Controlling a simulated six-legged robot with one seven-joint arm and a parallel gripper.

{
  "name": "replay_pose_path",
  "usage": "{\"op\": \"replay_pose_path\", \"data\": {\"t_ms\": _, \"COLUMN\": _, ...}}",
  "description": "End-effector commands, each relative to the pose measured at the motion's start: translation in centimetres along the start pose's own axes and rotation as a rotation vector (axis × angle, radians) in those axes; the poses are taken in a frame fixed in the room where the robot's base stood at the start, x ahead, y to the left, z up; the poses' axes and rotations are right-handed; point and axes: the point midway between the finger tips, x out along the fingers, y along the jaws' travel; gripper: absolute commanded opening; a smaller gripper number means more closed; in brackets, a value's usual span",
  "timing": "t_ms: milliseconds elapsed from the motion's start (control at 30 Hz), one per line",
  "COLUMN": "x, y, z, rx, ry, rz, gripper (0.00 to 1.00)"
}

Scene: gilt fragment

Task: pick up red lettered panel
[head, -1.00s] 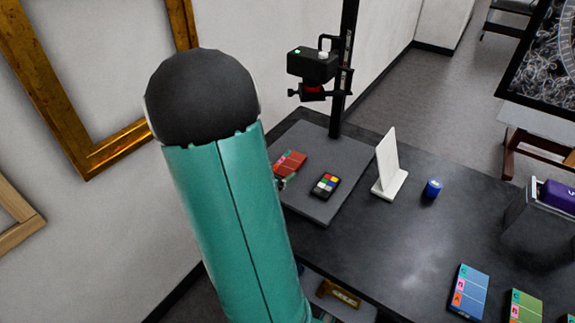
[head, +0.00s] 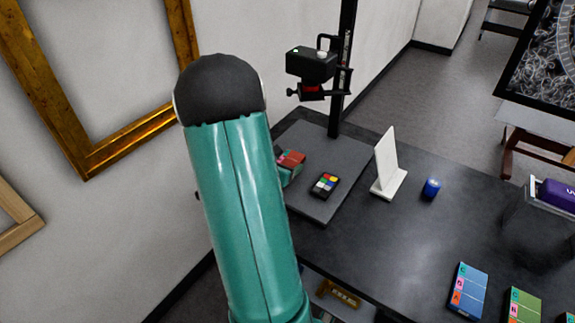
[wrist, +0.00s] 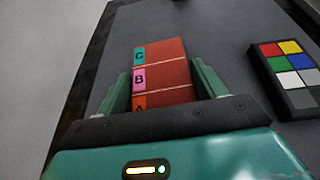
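The red lettered panel (wrist: 162,70) lies on the grey base board, with coloured tabs marked C, B and A down its left side in the wrist view. In the head view the panel (head: 292,158) shows partly, just right of my arm. My gripper (wrist: 162,80) is open, with one green finger on each side of the panel. The fingers are close to its side edges; I cannot tell whether they touch. The panel's near end is hidden behind my gripper's body.
A colour checker (head: 325,184) lies right of the panel on the base board (head: 335,205). A camera on a black column (head: 312,65) stands over the board. A white upright stand (head: 388,165) and a blue jar (head: 431,188) are farther right. Blue (head: 468,290) and green (head: 522,305) panels lie near the front.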

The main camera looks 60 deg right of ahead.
Motion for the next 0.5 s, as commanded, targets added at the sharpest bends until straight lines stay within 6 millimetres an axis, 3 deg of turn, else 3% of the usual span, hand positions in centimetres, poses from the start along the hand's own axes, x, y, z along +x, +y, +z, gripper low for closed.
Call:
{"op": "replay_pose_path", "data": {"t_ms": 33, "x": -0.01, "y": 0.00, "z": 0.00, "rx": 0.000, "ry": 0.000, "rz": 0.000, "gripper": 0.60}}
{"op": "replay_pose_path", "data": {"t_ms": 133, "x": -0.02, "y": 0.00, "z": 0.01, "rx": 0.000, "ry": 0.000, "rz": 0.000, "gripper": 0.40}}
{"op": "replay_pose_path", "data": {"t_ms": 500, "x": -0.12, "y": 0.05, "z": 0.30, "rx": 0.000, "ry": -0.002, "rz": 0.000, "gripper": 0.39}}
